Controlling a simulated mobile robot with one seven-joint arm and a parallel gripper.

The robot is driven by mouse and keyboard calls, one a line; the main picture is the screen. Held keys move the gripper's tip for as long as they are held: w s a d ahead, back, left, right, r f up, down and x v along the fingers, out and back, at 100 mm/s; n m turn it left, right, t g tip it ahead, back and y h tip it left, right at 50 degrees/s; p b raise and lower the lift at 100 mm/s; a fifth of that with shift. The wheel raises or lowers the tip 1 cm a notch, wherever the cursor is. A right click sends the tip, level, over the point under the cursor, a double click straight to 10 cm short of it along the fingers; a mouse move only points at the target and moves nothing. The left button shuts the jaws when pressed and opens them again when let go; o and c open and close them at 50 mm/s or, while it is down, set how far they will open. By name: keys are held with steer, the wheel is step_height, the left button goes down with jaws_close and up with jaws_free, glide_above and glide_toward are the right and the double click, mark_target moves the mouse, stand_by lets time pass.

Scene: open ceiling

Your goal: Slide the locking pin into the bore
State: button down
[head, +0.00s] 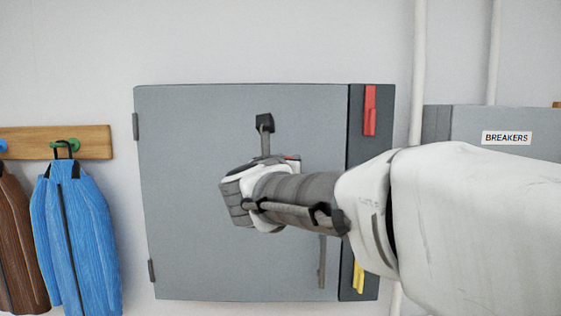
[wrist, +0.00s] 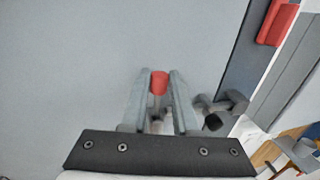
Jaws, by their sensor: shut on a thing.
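My gripper (wrist: 157,78) is shut on a slim grey pin with a red end (wrist: 159,83); the red end shows between the fingertips in the wrist view. In the head view my gripper (head: 235,198) is in front of the grey cabinet door (head: 190,160), and a small red bit (head: 292,157) shows at its upper side. A black bracket (head: 264,122) with a grey bar (head: 266,145) hanging from it is on the door just above my gripper. A dark fitting (wrist: 222,110) is right of the fingers in the wrist view. I cannot make out the bore.
A red handle (head: 370,110) and a yellow part (head: 358,276) are on the cabinet's dark right strip. A box labelled BREAKERS (head: 507,138) and pipes (head: 418,60) are further right. Blue (head: 76,240) and brown (head: 18,240) jackets hang left. My arm hides part of the cabinet.

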steer(key=shift+f+b, duration=1.35)
steer(key=shift+b, duration=0.2)
steer(key=c, duration=0.6)
jaws_free()
steer(key=shift+s, duration=0.15)
